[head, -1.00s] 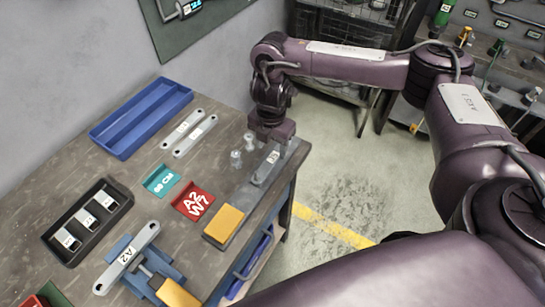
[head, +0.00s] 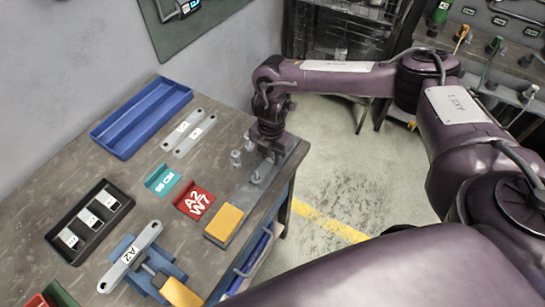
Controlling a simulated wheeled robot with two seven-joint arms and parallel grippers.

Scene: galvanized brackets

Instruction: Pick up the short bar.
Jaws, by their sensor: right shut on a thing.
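My right gripper (head: 269,153) points down over the grey fixture plate (head: 235,203) at the table's right edge. It is shut on the short bar, which the jaws and wrist hide almost wholly here. A small upright peg (head: 256,178) shows on the plate just below and left of the jaws. I cannot tell how far the bar is from the plate. My left gripper is out of view.
Two loose bolts (head: 236,158) stand left of the gripper. Two grey bars (head: 188,133), a blue tray (head: 121,146), a black tray (head: 104,183), teal and red signs (head: 194,201), a yellow block (head: 224,222) and a clamp holding the A2 bar (head: 131,257) crowd the table.

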